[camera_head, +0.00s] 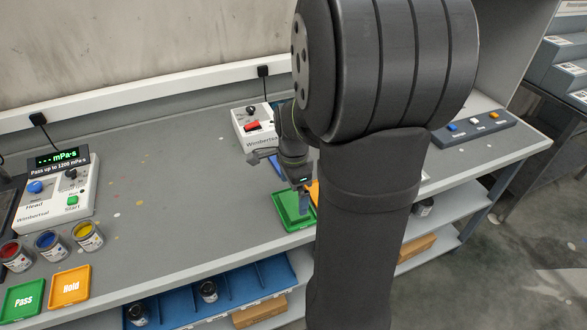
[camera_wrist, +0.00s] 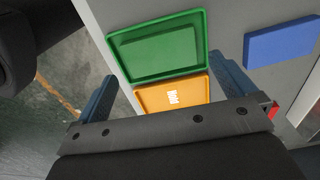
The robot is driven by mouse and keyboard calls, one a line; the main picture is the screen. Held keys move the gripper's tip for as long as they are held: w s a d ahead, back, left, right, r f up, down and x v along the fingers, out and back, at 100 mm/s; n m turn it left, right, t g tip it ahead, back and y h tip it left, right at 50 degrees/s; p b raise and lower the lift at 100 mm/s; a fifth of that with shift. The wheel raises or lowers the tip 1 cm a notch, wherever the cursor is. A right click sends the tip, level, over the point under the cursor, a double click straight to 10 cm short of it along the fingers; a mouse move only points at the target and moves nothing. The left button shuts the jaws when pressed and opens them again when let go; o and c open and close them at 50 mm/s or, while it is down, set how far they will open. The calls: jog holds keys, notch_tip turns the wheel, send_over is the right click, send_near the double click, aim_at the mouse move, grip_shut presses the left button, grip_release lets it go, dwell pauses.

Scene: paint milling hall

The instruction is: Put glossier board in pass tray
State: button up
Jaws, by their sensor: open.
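A green tray (camera_head: 279,203) stands at the front edge of the bench, partly behind my arm. In the wrist view the green tray (camera_wrist: 206,30) holds a flat green board (camera_wrist: 160,48), which covers most of its floor. My gripper (camera_head: 304,203) is over this tray in the head view. In the wrist view my gripper (camera_wrist: 164,70) is open, its fingers apart with nothing between them. A blue board (camera_wrist: 283,40) lies flat on the bench beside the tray. I cannot tell which board is glossier.
An orange Hold tray (camera_wrist: 172,96) adjoins the green tray. Pass (camera_head: 24,300) and Hold (camera_head: 70,286) plates lie at left, near paint tins (camera_head: 87,236) and a viscosity meter (camera_head: 62,193). A device with a red switch (camera_head: 253,126) stands behind. Mid-left bench is clear.

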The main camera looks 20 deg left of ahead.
aim_at(293, 204)
notch_tip(293, 204, up, 9)
jog(key=shift+f, duration=0.15)
dwell(0.4)
notch_tip(293, 204, down, 13)
jog(key=shift+s+f, duration=0.1)
jog(key=shift+r, duration=0.25)
dwell(0.5)
